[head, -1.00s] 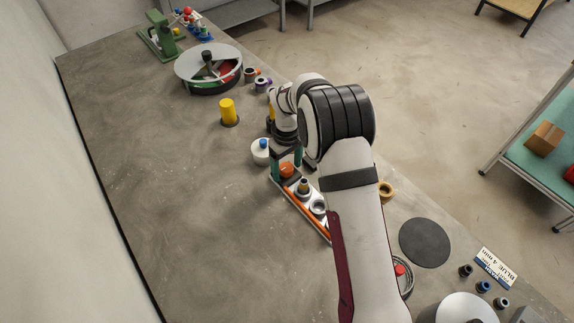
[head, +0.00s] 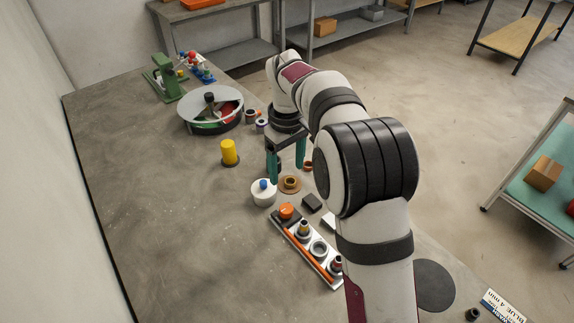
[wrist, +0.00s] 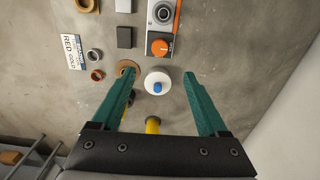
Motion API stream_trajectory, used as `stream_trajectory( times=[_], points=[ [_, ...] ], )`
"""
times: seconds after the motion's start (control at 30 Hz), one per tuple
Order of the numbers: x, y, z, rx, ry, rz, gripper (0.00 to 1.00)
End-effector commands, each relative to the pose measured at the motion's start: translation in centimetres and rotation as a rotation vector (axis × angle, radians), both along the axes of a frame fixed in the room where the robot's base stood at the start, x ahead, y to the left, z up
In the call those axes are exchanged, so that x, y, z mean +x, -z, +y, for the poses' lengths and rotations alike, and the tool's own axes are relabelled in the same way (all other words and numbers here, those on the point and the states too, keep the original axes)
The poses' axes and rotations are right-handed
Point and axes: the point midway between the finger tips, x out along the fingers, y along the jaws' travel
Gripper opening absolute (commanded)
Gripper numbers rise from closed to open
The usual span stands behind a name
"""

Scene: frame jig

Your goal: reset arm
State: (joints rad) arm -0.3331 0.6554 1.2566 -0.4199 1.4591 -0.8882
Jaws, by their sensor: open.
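My gripper (head: 287,169) is open and empty, raised above the workbench (head: 165,230) with its green fingers pointing down. In the wrist view the gripper (wrist: 160,84) has its fingers spread wide, with nothing between them at their height. Below them on the bench stands a white round pot with a blue knob (head: 263,192), also seen in the wrist view (wrist: 157,82). A metal frame jig (head: 312,250) lies in front, with an orange knob, an orange bar and several round seats, some holding small parts. My arm hides its near right end.
A yellow cylinder (head: 229,151) stands left of the gripper. A round divided tray (head: 210,108) and a green press (head: 163,80) stand farther back. A brown ring (head: 290,184) and dark block (head: 312,203) lie near the jig. The bench's left side is clear.

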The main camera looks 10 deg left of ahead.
Motion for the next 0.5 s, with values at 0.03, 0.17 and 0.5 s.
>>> stream_trajectory(
  times=[0.03, 0.17, 0.5],
  points=[
    [0.0, 0.0, 0.0, 0.000, 0.000, 0.000, 0.77],
    [0.0, 0.0, 0.0, 0.000, 0.000, 0.000, 0.77],
    [-4.0, -3.5, -3.4, 0.023, 0.198, 0.007, 0.77]
  ],
)
